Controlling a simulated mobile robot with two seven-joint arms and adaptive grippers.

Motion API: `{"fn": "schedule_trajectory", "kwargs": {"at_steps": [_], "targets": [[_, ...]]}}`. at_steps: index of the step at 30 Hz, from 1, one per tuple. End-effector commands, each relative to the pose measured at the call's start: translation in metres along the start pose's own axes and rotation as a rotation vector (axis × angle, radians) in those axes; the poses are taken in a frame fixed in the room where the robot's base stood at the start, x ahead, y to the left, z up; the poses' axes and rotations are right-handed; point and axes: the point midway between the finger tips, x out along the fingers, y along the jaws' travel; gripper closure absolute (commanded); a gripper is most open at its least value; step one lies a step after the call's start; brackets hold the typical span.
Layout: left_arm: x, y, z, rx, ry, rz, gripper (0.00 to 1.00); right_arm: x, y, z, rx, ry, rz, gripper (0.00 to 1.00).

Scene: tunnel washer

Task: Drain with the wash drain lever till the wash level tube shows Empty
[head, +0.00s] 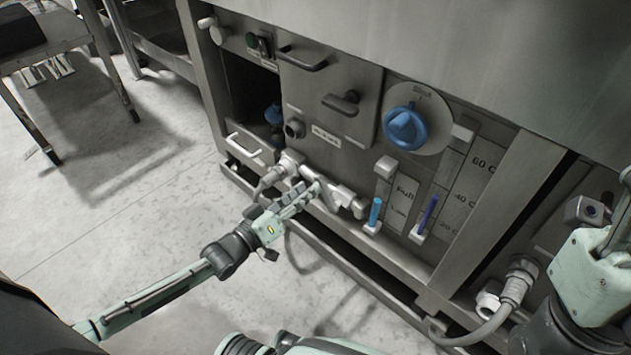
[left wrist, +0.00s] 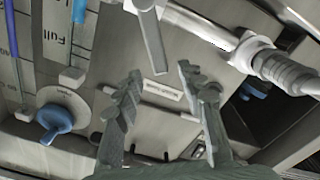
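The wash drain lever, a flat grey bar, hangs from the drain pipe (head: 343,196) low on the washer front; it shows clearly in the left wrist view (left wrist: 151,42). My left gripper (head: 312,192) is at this pipe; in the left wrist view its fingers (left wrist: 160,76) are spread apart, with the lever's free end between the tips and a gap on each side. The wash level tube (head: 382,185), beside a label reading Full, has a light blue column in its lower part; it is upside down in the left wrist view (left wrist: 76,50).
A blue dial (head: 405,127) sits above the tubes. A second tube (head: 440,185) with a 20, 40, 60 C scale holds darker blue. A hose coupling (head: 288,166) is left of my left gripper. Another hose (head: 515,285) lies lower right.

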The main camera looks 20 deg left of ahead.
Motion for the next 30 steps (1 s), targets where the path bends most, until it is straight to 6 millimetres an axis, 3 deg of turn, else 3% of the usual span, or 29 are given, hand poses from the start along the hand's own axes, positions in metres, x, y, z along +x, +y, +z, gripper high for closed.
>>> {"fn": "schedule_trajectory", "kwargs": {"at_steps": [3, 9, 21, 23, 26, 29, 30], "targets": [[-0.027, 0.0, 0.001, -0.001, -0.003, -0.002, 0.6, 0.0, 0.0, 0.0, 0.0, 0.001, 0.0, 0.53], [-0.058, 0.0, 0.001, 0.0, -0.002, -0.001, 0.6, 0.0, 0.0, 0.0, 0.0, 0.001, 0.0, 0.53], [-0.068, 0.0, 0.0, -0.001, 0.001, 0.0, 0.6, 0.0, 0.0, 0.0, 0.001, 0.001, 0.0, 0.53], [-0.067, 0.0, 0.0, 0.001, 0.001, 0.001, 0.65, 0.0, 0.0, 0.0, 0.001, 0.001, 0.0, 0.53], [-0.065, 0.015, 0.004, 0.042, 0.0, 0.021, 0.78, -0.001, 0.0, 0.0, 0.001, 0.001, 0.0, 0.53], [-0.056, 0.058, 0.012, 0.187, 0.006, 0.078, 0.9, -0.002, 0.0, 0.001, 0.0, 0.001, -0.001, 0.53], [-0.052, 0.082, 0.014, 0.283, 0.016, 0.105, 0.95, -0.003, 0.0, 0.001, 0.001, 0.001, -0.002, 0.53]]}}
